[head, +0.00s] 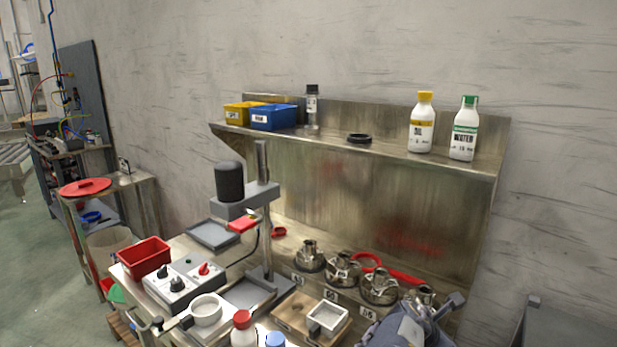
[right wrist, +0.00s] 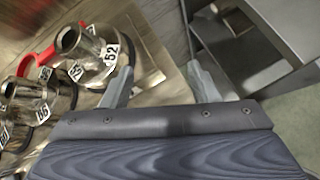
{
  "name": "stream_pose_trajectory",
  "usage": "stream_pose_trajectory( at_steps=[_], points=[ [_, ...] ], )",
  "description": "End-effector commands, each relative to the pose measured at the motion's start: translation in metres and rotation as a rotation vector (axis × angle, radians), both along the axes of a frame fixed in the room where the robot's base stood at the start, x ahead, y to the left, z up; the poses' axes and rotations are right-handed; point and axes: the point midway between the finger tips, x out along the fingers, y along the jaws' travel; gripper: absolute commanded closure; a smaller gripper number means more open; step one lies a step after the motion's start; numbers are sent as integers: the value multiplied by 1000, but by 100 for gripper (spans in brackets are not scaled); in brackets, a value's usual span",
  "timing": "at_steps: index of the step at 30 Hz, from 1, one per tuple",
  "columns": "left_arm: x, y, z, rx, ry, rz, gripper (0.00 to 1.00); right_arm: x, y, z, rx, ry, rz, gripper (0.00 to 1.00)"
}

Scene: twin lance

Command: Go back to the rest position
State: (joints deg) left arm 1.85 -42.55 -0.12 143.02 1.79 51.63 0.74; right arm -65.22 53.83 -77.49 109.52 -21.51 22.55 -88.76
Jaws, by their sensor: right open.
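My right gripper (head: 432,306) is at the lower right of the head view, in front of the right end of the row of metal flasks. In the right wrist view its two grey fingers (right wrist: 160,80) are spread wide with nothing between them. My left gripper is not in view.
Several metal flasks (head: 343,268) stand at the back of the bench below a metal shelf (head: 300,136). White bottles (head: 421,124) and bins (head: 273,117) stand on the shelf. A press-like stand (head: 262,190) and a red bin (head: 144,257) are to the left. A grey cabinet (right wrist: 245,50) is at right.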

Motion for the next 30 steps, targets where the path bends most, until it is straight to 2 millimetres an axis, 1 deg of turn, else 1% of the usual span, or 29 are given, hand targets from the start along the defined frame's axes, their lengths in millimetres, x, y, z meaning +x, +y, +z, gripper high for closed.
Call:
stream_pose_trajectory(
  at_steps=[1,5,6,8,9,11,12,14,16,20,21,23,24,27,30],
  points=[
    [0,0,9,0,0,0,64,-8,-6,-3,74,4,-53,45],
    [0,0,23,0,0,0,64,-34,-12,-20,273,11,-206,45],
    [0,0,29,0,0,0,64,-43,-12,-24,345,13,-265,45],
    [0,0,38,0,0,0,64,-59,-11,-27,462,15,-365,45],
    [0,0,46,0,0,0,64,-70,-8,-27,550,16,-440,45],
    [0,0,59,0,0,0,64,-90,-1,-21,695,15,-571,45],
    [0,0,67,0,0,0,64,-103,5,-14,796,13,-665,45],
    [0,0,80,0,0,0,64,-122,15,2,940,8,-804,45],
    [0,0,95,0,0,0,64,-142,26,26,1091,-3,-956,45],
    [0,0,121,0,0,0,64,-176,42,85,1331,-39,-1212,45],
    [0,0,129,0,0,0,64,-187,45,104,1392,-55,-1283,45],
    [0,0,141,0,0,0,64,-204,50,132,1475,-86,-1384,45],
    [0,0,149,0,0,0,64,-216,52,149,1522,-108,-1448,45],
    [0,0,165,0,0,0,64,-242,58,183,1607,-181,-1584,45],
    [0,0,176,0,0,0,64,-262,62,203,1653,-251,-1689,45]
  ],
)
